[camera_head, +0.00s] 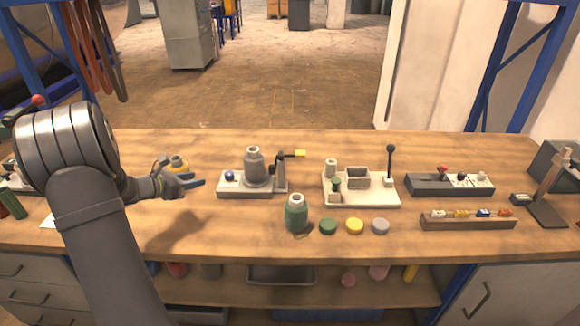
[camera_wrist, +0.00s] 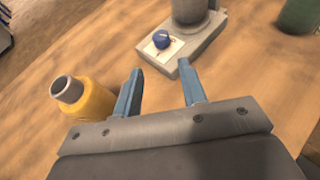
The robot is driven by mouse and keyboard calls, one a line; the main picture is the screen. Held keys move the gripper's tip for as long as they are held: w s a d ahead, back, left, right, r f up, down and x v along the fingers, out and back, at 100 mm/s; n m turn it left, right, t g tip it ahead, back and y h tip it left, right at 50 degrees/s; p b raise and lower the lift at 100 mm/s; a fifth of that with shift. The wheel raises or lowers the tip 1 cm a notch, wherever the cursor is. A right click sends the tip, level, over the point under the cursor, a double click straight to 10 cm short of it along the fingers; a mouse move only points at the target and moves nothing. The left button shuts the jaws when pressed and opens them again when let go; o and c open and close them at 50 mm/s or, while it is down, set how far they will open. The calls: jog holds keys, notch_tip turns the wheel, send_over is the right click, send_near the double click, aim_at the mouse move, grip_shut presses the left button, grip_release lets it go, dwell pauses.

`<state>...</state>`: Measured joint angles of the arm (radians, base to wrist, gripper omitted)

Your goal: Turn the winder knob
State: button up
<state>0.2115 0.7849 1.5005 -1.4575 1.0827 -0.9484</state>
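A grey device base (camera_head: 235,187) carries a grey chamber (camera_head: 254,165), a round blue knob (camera_head: 229,176) at its left end and a black post with a yellow handle (camera_head: 300,153). I cannot tell for certain which of these is the winder knob. In the wrist view the blue knob (camera_wrist: 161,39) sits on a white plate, beyond and between my fingertips. My gripper (camera_head: 196,179) is left of the base, above the table. Its blue fingers (camera_wrist: 160,70) are open, with nothing between them, apart from the knob.
A green bottle (camera_head: 296,214) and coloured discs (camera_head: 355,226) are in front of the device. A cream tray (camera_head: 375,201) is to its right.

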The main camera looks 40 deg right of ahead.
jog(key=s+d+r+n+g+y, duration=0.1)
jog(key=s+d+r+n+y, duration=0.2)
jog(key=s+n, duration=0.5)
jog(key=s+d+r+n+y, duration=0.3)
jog(key=s+d+n+y, duration=0.2)
jog(key=s+d+n, duration=0.3)
jog(key=s+d+r+n+g+y, duration=0.1)
jog(key=s+d+r+n+y, duration=0.2)
jog(key=s+n, duration=0.6)
jog(key=d+n+y, duration=0.2)
jog(key=d+n, duration=0.1)
jog(key=n, duration=0.1)
jog(key=shift+s+r+g, duration=0.2)
jog(key=shift+r+g, duration=0.1)
jog(key=shift+r, duration=0.1)
